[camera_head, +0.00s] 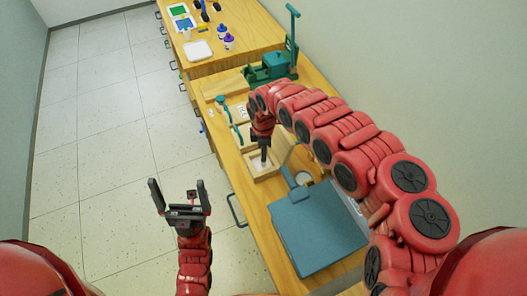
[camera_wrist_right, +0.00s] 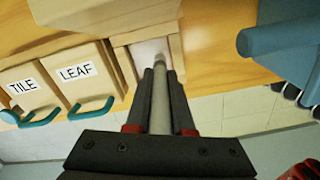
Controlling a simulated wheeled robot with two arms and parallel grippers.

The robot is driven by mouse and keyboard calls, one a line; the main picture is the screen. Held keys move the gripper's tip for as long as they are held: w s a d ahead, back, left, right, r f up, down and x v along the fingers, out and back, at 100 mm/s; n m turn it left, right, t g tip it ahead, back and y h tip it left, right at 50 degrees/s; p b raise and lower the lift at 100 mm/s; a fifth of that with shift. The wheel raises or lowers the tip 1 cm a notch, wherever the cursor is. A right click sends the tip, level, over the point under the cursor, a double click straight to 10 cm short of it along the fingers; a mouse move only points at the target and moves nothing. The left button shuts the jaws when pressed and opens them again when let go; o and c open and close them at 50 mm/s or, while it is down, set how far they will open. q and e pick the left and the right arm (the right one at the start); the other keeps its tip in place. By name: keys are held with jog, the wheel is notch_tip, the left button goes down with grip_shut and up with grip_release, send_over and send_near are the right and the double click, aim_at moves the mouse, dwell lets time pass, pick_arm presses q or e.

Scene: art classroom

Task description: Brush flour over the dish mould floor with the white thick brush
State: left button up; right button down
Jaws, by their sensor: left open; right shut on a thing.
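My right gripper (camera_head: 264,161) is shut on a pale, thick rod-like handle, which I take to be the white thick brush (camera_wrist_right: 160,112). The handle runs forward between the fingers in the right wrist view, where the gripper (camera_wrist_right: 162,78) also shows. Its far end is over a small wooden box with a pale floor, likely the dish mould (camera_wrist_right: 123,62); this box also shows in the head view (camera_head: 268,175). The bristles are not clear, and I cannot tell whether they touch the floor or whether flour lies there. My left gripper (camera_head: 177,186) is open and empty, left of the table.
Wooden blocks labelled TILE (camera_wrist_right: 24,88) and LEAF (camera_wrist_right: 76,73), with teal hooks, sit beside the box. A large blue-grey slab (camera_head: 315,232) lies nearer me on the table. A green machine (camera_head: 268,68) stands farther back. The floor left of the table is clear.

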notch_tip(320, 180, up, 8)
jog(key=p, duration=0.6)
dwell(0.4)
